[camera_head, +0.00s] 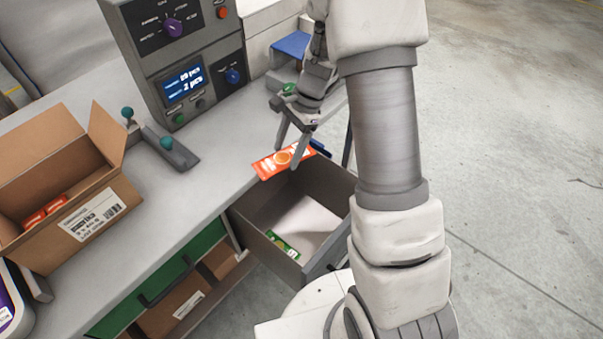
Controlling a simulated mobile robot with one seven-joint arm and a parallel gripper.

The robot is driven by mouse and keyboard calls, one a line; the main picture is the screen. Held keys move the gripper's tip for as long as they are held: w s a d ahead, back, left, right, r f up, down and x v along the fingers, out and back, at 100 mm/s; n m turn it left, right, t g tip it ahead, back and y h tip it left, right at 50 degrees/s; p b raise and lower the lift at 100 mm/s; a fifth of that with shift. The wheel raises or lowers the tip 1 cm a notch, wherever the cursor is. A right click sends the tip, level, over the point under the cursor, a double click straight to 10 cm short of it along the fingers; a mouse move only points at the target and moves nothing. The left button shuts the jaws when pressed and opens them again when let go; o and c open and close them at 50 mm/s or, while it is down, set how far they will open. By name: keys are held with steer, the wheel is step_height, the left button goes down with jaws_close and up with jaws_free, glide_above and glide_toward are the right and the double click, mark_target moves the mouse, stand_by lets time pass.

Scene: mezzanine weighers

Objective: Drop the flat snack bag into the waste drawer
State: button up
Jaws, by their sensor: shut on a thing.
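The flat snack bag (285,159) is orange with a pale round print. My gripper (291,152) is shut on it and holds it near the back left corner of the open waste drawer, by the bench edge. Part of the bag's right side is hidden by a finger. The waste drawer (262,246) is grey and pulled out from under the bench. Inside it lie a white sheet and a green packet (283,245). My arm hides part of the drawer's right side.
An open cardboard box (112,207) with orange packs stands at the left on the bench (178,203). A grey control unit (180,65) and a lever block (170,148) stand behind it. A closed green drawer (160,275) is at the lower left. Bare floor lies right.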

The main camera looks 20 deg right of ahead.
step_height(320, 180, down, 12)
steer(key=d+m+t+h+b, duration=0.1)
steer(key=m+t+b, duration=0.4)
steer(key=m+b, duration=0.8)
steer(key=shift+d+m+h, duration=0.4)
steer(key=shift+d+m, duration=0.5)
steer(key=shift+w, duration=0.1)
steer(key=o, duration=1.3)
steer(key=p+v, duration=0.8)
steer(key=v, duration=0.9)
steer(key=shift+r, duration=0.2)
